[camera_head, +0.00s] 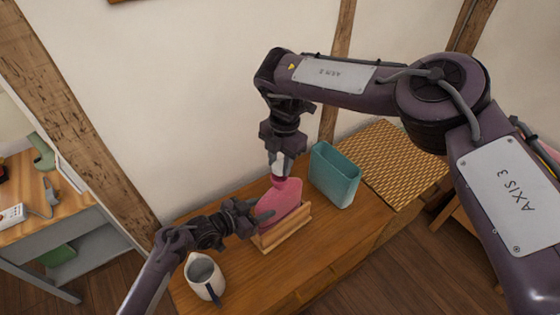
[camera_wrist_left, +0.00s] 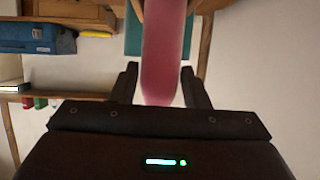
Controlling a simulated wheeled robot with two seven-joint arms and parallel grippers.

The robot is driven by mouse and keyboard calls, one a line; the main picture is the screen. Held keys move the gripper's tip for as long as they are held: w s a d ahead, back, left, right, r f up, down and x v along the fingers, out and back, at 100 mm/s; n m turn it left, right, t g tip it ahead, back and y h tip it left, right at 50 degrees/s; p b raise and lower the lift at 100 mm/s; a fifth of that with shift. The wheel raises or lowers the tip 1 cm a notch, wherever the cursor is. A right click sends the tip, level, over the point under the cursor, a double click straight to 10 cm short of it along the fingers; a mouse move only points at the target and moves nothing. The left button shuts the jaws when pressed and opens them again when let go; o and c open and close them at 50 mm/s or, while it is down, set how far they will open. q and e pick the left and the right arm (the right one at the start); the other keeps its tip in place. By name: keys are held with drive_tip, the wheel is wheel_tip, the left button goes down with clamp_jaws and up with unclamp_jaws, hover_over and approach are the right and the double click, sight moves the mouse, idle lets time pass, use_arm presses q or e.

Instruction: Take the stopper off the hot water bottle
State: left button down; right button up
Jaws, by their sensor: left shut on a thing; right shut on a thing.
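The pink hot water bottle (camera_head: 284,199) stands upright in a wooden rack, its neck pointing up. My left gripper (camera_head: 264,215) is shut on the bottle's body from the left. In the left wrist view the pink bottle (camera_wrist_left: 166,50) runs between the two fingers of my left gripper (camera_wrist_left: 161,88). My right gripper (camera_head: 279,168) points down from above and is shut at the top of the bottle's neck. A small pale piece shows between its fingers there; the stopper is mostly hidden by the fingers, and I cannot tell whether it is still seated.
The wooden rack (camera_head: 287,234) stands on a wooden cabinet top (camera_head: 235,262). A teal container (camera_head: 334,177) stands close on the right, before a woven surface (camera_head: 395,160). A white jug (camera_head: 203,274) stands at the front left. The wall is close behind.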

sight(278, 166)
drive_tip(key=shift+r, duration=2)
use_arm(q)
drive_tip(key=c, duration=0.7)
unclamp_jaws()
